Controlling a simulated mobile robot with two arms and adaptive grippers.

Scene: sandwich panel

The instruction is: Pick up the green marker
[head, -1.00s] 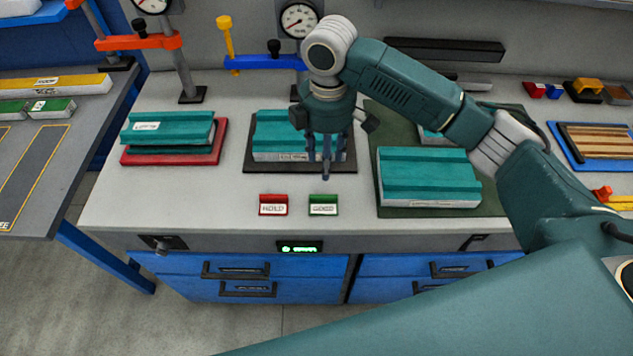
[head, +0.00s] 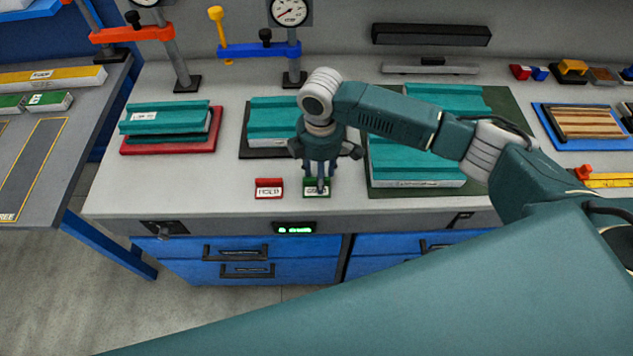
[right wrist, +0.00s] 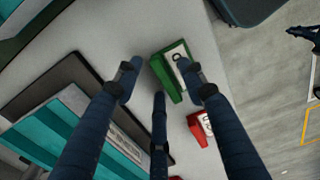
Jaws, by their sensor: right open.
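The green marker (head: 316,188) is a small block with a white label near the bench's front edge. It also shows in the right wrist view (right wrist: 170,77), lying between my spread fingers. My right gripper (head: 320,182) is open and stands directly above or around the green marker; its fingers partly cover the label. In the right wrist view its fingertips (right wrist: 160,90) are apart, and I cannot tell whether any touches the marker. My left gripper is not in view.
A red HOLD marker (head: 269,188) stands close to the left of the green one. Behind is a teal panel on a dark mat (head: 243,150). Another teal panel stack lies right on a green mat (head: 480,185). The bench front edge is close.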

